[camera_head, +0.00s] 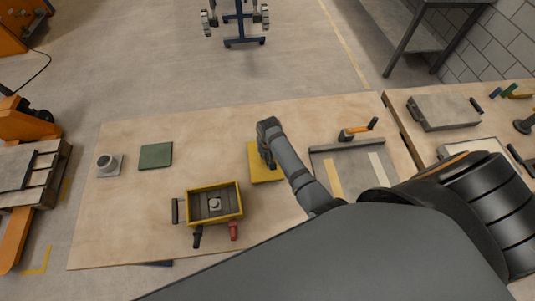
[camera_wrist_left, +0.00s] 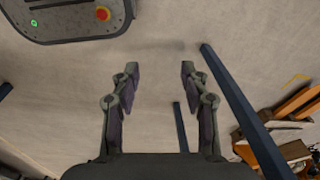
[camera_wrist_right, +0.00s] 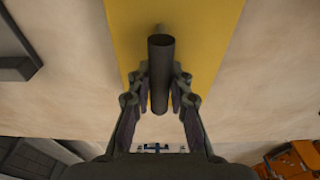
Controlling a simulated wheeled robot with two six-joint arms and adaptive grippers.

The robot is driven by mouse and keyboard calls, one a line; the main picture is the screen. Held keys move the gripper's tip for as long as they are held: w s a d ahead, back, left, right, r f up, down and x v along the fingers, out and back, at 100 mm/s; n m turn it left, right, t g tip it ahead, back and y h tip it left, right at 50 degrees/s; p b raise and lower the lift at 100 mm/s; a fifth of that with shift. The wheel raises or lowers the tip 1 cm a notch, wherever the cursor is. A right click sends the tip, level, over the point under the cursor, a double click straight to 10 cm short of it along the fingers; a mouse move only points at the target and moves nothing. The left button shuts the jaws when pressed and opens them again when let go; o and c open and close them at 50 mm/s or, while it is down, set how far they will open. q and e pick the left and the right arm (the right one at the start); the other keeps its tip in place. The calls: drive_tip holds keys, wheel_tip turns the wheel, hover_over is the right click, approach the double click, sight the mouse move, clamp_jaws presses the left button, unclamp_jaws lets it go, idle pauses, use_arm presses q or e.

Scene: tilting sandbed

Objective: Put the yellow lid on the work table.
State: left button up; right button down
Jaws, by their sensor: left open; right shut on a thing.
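The yellow lid (camera_head: 260,176) is a flat square plate in the middle of the work table (camera_head: 130,225) in the head view. My right gripper (camera_head: 269,163) is over it. In the right wrist view, my right gripper (camera_wrist_right: 160,88) is shut on the dark cylindrical handle (camera_wrist_right: 161,55) of the yellow lid (camera_wrist_right: 205,30). I cannot tell whether the lid touches the table or is slightly above it. My left gripper (camera_wrist_left: 160,70) is open and empty above the floor in the left wrist view, and is not in the head view.
An open yellow-rimmed box (camera_head: 240,212) with a grey piece inside stands left of the lid. A green plate (camera_head: 155,155) and a grey cup-like part (camera_head: 108,166) lie farther left. A grey tray (camera_head: 348,146) is right. Bare tabletop lies behind the box.

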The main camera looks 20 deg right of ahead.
drive_tip(key=shift+f, duration=0.1)
drive_tip(key=c, duration=1.3)
unclamp_jaws()
drive_tip(key=shift+o, duration=0.2)
use_arm(q)
drive_tip(key=s, duration=0.1)
drive_tip(key=s+a, duration=0.1)
drive_tip(key=shift+s+f, duration=0.1)
drive_tip(key=shift+s, duration=0.2)
use_arm(e)
drive_tip(key=shift+r, duration=0.2)
use_arm(q)
drive_tip(key=shift+w+f+b, duration=0.35)
drive_tip(key=shift+f+b, duration=0.05)
drive_tip(key=shift+b, duration=0.05)
use_arm(e)
wheel_tip(320, 180, up, 12)
drive_tip(key=s, duration=0.1)
drive_tip(key=shift+s+a, duration=0.2)
drive_tip(key=shift+s, duration=0.15)
drive_tip(key=shift+f, duration=0.1)
